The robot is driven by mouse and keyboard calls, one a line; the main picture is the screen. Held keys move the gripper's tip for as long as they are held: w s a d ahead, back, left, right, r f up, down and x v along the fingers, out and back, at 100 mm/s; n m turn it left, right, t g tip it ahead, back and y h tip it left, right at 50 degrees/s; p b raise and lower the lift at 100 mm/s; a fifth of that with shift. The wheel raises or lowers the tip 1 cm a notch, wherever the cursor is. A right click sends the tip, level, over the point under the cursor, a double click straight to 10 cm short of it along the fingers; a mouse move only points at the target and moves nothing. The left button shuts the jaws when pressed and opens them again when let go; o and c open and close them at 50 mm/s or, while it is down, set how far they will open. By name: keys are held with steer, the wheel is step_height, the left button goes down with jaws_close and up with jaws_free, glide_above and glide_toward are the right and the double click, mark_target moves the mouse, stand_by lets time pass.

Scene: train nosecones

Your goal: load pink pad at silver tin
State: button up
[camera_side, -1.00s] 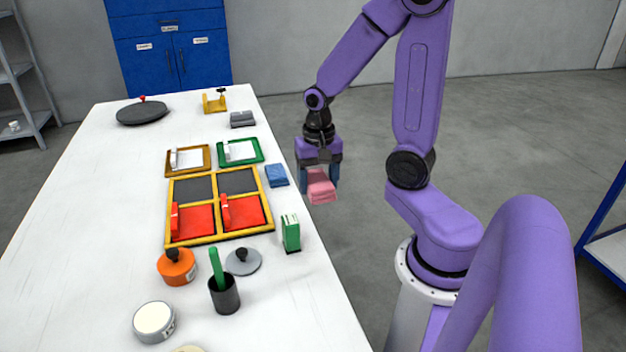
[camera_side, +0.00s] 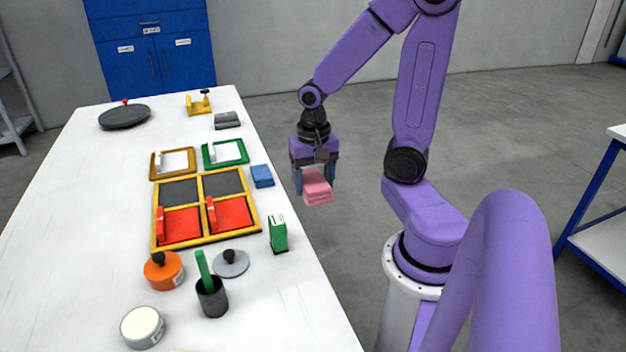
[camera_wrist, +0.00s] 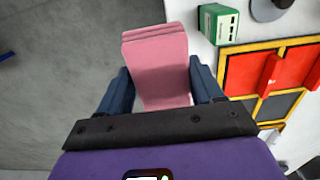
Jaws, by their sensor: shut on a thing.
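My gripper (camera_side: 315,183) is shut on the pink pad (camera_side: 318,192), a layered soft block. It holds the pad in the air, just off the right edge of the table. In the wrist view the pink pad (camera_wrist: 158,68) sits between the blue fingers (camera_wrist: 160,88) and sticks out well past them. The silver tin (camera_side: 142,329), round with a cream top, stands at the near end of the table, far from my gripper. A grey lid with a dark knob (camera_side: 231,264) lies on the table behind it.
A yellow-framed tray (camera_side: 207,231) with red and dark panels lies mid-table. A green box (camera_side: 278,234), blue pad (camera_side: 262,176), orange tin (camera_side: 163,273) and dark cup with a green handle (camera_side: 212,300) stand around it. The table's left side (camera_side: 80,220) is clear.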

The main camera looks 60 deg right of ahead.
steer(key=shift+c, duration=0.7)
steer(key=w+a+n, duration=0.3)
steer(key=w+a, duration=0.5)
steer(key=w, duration=0.1)
steer(key=n, duration=0.6)
glide_above(140, 323)
step_height(140, 323, down, 3)
steer(key=shift+f, duration=2.85)
steer(key=shift+f, duration=0.6)
step_height(140, 323, up, 7)
